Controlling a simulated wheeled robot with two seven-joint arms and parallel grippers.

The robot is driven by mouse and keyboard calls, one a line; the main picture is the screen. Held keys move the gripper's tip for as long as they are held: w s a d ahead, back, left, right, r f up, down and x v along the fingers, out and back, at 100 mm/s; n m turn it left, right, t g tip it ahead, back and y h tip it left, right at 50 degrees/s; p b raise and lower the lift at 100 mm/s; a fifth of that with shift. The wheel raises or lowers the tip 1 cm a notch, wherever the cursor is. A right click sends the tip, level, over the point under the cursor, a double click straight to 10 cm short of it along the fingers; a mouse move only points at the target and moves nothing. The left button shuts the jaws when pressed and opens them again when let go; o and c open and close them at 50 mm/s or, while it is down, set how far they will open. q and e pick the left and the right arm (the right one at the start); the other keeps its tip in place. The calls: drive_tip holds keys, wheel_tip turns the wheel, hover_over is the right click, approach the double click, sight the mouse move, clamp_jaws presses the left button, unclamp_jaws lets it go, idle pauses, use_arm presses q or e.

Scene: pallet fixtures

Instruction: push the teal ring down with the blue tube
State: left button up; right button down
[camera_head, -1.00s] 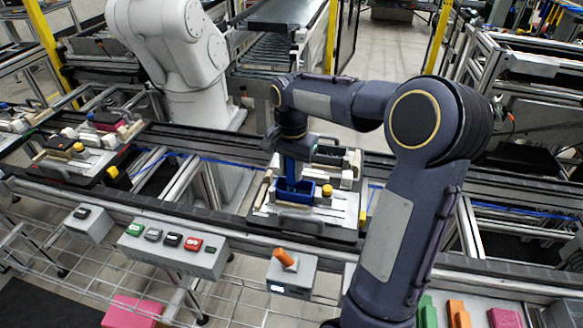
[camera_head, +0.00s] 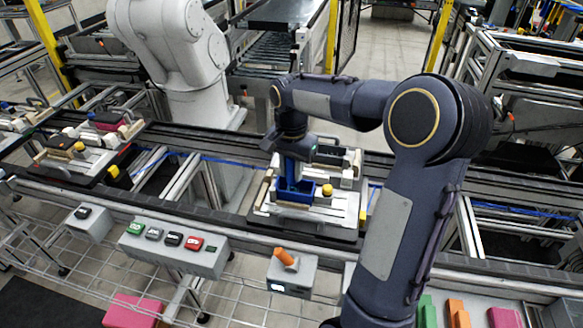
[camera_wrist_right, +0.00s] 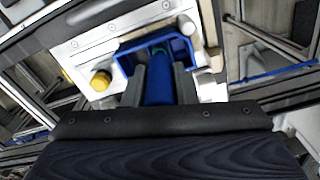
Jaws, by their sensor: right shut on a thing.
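My right gripper (camera_head: 292,158) is shut on the blue tube (camera_head: 290,172), which points down into the blue holder (camera_head: 308,195) on the pallet fixture. In the right wrist view, the gripper (camera_wrist_right: 160,78) has one finger on each side of the blue tube (camera_wrist_right: 159,88). The tube's far end is at the opening of the blue holder (camera_wrist_right: 189,47). A thin bit of the teal ring (camera_wrist_right: 156,51) shows at that end; the tube hides most of it. I cannot tell whether they touch. My left gripper is out of view.
The fixture plate (camera_head: 330,213) also carries a yellow knob (camera_head: 327,190) and light-coloured blocks beside the holder. A button box (camera_head: 172,248) and a box with an orange lever (camera_head: 287,262) stand along the front. A second loaded pallet (camera_head: 80,160) lies to the left.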

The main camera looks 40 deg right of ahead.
sight(292, 178)
drive_tip(key=shift+f+b, duration=0.45)
drive_tip(key=shift+f, duration=0.25)
idle(1.5)
drive_tip(key=shift+f, duration=0.4)
idle(0.3)
drive_tip(key=shift+f, duration=0.5)
idle(2.8)
drive_tip(key=shift+r, duration=0.15)
drive_tip(key=shift+r+p, duration=3.4)
drive_tip(key=shift+r, duration=0.5)
